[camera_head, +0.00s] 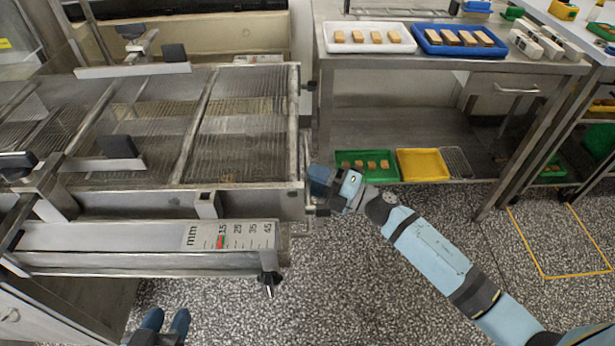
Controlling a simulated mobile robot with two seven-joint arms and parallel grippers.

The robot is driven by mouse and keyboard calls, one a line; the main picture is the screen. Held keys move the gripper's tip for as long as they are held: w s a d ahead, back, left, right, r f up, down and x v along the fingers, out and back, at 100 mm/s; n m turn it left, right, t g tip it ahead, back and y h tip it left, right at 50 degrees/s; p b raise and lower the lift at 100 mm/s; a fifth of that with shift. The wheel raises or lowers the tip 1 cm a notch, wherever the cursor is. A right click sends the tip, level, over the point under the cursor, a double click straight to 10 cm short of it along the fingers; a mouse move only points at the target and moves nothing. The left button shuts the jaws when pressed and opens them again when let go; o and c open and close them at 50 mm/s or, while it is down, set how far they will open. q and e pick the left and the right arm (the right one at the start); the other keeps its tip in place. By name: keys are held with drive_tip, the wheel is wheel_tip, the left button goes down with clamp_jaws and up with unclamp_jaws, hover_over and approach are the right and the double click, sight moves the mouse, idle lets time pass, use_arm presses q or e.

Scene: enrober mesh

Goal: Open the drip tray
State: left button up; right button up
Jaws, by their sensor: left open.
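The wire mesh belt (240,125) of the enrober lies in its metal frame at left. The drip tray cannot be clearly told apart from the metalwork around and below the mesh. My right gripper (320,184) is at the frame's right end, close to its front corner. Its fingers are largely hidden by its own body, and whether it touches or grips anything there cannot be seen. My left gripper (166,321) is low at the bottom edge, in front of the machine. Its two blue fingers are apart with nothing between them.
A scale plate marked mm (233,235) and a black knob (269,279) are on the machine's front. A steel table (450,65) at right holds a white tray (330,47) and a blue tray (421,43). Speckled floor (400,290) is open between them.

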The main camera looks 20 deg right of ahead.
drive_tip(key=shift+x, duration=0.9)
drive_tip(key=shift+c, duration=0.5)
clamp_jaws()
drive_tip(key=shift+d, duration=0.1)
drive_tip(key=s+d, duration=0.3)
drive_tip(key=d, duration=0.8)
drive_tip(key=s+d, duration=0.3)
drive_tip(key=d, duration=0.8)
drive_tip(key=s+d, duration=0.3)
drive_tip(key=d, duration=0.7)
drive_tip(key=shift+s+d, duration=0.25)
drive_tip(key=shift+d, duration=0.15)
drive_tip(key=shift+o, duration=0.5)
unclamp_jaws()
